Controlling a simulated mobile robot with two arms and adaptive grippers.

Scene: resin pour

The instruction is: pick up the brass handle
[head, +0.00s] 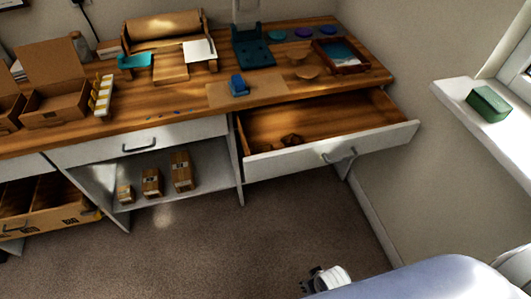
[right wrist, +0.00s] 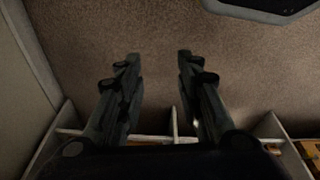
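The drawer (head: 262,152) on the right of the bench is pulled open. A small brown object (head: 291,139) lies in it near the front wall; it may be the brass handle, but it is too small and dark to tell. My right gripper (head: 310,279) is low over the carpet, in front of the drawer and well apart from it. In the right wrist view its two fingers (right wrist: 156,58) are spread with only carpet between them, so it is open and empty. My left gripper is not in view.
The wooden bench top (head: 205,107) holds boxes, a blue block (head: 238,85) and a dark tray (head: 340,55). Small cartons (head: 181,171) stand on the shelf below. A green block (head: 488,103) lies on the windowsill. The carpet (head: 230,250) before the bench is clear.

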